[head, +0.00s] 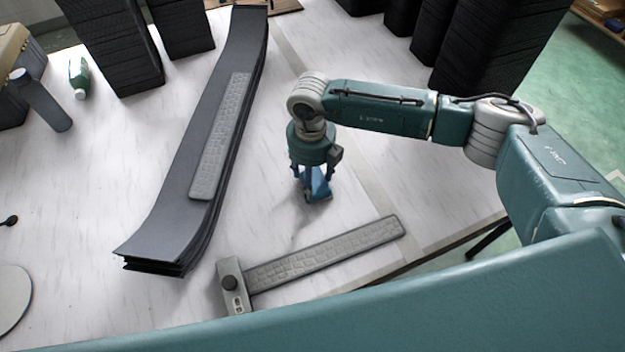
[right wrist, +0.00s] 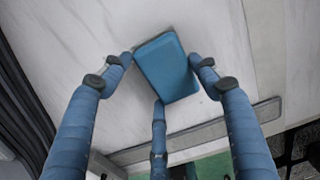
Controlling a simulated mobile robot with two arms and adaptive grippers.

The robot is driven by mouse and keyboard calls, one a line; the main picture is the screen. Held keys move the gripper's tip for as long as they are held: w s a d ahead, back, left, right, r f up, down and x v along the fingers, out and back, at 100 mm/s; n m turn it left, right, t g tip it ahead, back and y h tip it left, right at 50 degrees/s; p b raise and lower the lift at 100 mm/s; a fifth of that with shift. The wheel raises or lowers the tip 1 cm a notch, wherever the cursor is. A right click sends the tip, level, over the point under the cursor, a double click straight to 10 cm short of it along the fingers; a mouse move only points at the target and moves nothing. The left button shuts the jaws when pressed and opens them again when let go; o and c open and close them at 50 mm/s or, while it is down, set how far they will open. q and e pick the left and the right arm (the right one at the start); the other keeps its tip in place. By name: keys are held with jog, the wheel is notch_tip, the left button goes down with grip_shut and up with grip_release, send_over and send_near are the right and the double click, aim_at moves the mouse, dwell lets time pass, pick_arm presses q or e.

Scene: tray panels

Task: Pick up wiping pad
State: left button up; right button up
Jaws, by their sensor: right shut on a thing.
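The wiping pad is a blue block (head: 320,186), small in the head view under my right gripper (head: 312,192). In the right wrist view the blue pad (right wrist: 166,68) lies between the fingers of my right gripper (right wrist: 165,75), one at its left edge, one at its right edge and a third below it. The gripper is shut on the pad. The pad is at or just above the white table; I cannot tell whether it touches it. My left gripper is not in view.
A stack of long dark curved panels (head: 190,150) with a grey textured strip (head: 222,135) lies left of the gripper. A grey T-shaped tool (head: 325,255) lies in front. Dark stacks (head: 112,45) stand at the back. A green-white bottle (head: 79,78) lies far left.

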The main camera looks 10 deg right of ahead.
notch_tip(320, 180, up, 20)
jog(key=b, duration=0.4)
jog(key=shift+f, duration=0.15)
jog(key=o, duration=0.6)
jog(key=shift+c, duration=0.2)
jog(key=c, duration=0.4)
jog(key=shift+c, duration=0.2)
